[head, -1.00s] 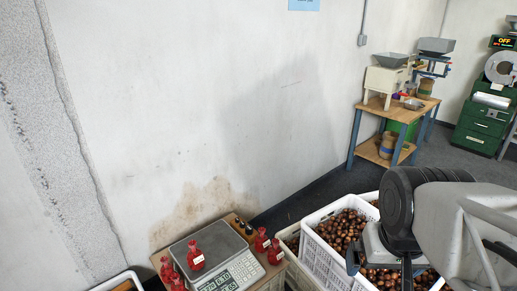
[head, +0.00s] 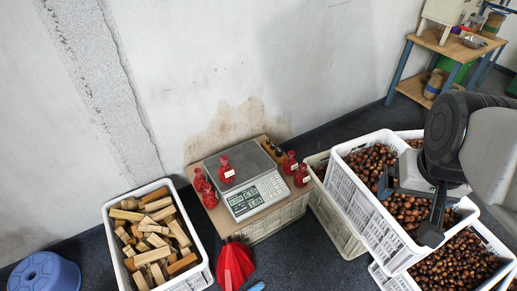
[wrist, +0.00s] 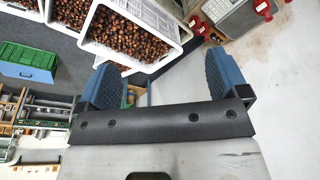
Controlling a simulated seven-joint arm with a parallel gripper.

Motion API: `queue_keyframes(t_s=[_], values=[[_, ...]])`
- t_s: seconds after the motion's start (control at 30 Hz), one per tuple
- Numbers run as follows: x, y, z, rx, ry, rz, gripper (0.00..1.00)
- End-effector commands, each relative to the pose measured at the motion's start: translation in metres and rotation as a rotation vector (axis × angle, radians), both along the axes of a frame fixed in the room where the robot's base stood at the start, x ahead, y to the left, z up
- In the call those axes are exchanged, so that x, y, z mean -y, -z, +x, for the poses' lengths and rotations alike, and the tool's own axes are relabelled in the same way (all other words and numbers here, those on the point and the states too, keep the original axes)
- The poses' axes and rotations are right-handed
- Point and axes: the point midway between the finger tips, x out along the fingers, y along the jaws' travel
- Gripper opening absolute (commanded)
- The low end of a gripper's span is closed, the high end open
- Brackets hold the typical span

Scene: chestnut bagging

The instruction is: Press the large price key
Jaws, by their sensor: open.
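The price scale (head: 246,189) stands on a small wooden-topped stand, with a grey weighing plate, a lit display and a keypad (head: 270,186) at its front right. The individual keys are too small to tell apart. One red bag (head: 226,172) sits on the weighing plate. The scale also shows at the top of the wrist view (wrist: 232,14). My gripper (head: 410,215) is above the chestnut crates, to the right of the scale and apart from it. In the wrist view my gripper (wrist: 170,82) has its two blue fingers wide apart with nothing between them.
White crates of chestnuts (head: 352,195) stand right of the scale. A crate of wood blocks (head: 205,270) is at left. Red bags (head: 290,163) stand beside the scale, and a red cloth-like item (head: 234,266) is in front. A blue stool (head: 45,272) is at lower left.

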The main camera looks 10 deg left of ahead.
Motion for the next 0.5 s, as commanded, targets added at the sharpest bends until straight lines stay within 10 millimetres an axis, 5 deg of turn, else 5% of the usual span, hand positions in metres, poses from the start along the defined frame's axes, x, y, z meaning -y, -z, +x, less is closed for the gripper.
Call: queue_keyframes(t_s=[0.07,0.5], values=[[0.0,0.0,0.0,0.0,0.0,0.0,0.8],[0.0,0.0,0.0,0.0,0.0,0.0,0.13]])
